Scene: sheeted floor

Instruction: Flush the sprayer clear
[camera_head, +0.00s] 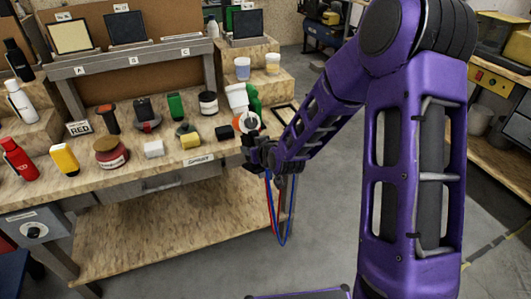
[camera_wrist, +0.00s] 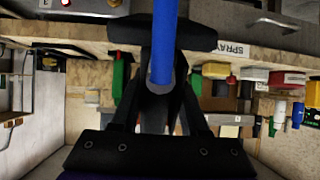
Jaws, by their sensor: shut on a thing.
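The sprayer (camera_head: 240,98), with a white cup, green body and an orange-and-white front part, is above the right front part of the workbench. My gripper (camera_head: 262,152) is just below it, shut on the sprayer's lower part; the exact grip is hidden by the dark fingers. Red and blue hoses (camera_head: 270,215) hang in a loop below the gripper. In the wrist view a thick blue hose (camera_wrist: 165,40) crosses in front of the fingers and hides much of the hold.
The workbench (camera_head: 130,182) holds bottles, jars and small blocks, with a "SPRAY" label (camera_head: 199,160) on its front edge. Two small cups (camera_head: 243,68) (camera_head: 273,63) stand on the raised step behind. An empty dark frame (camera_head: 285,113) lies right of the sprayer.

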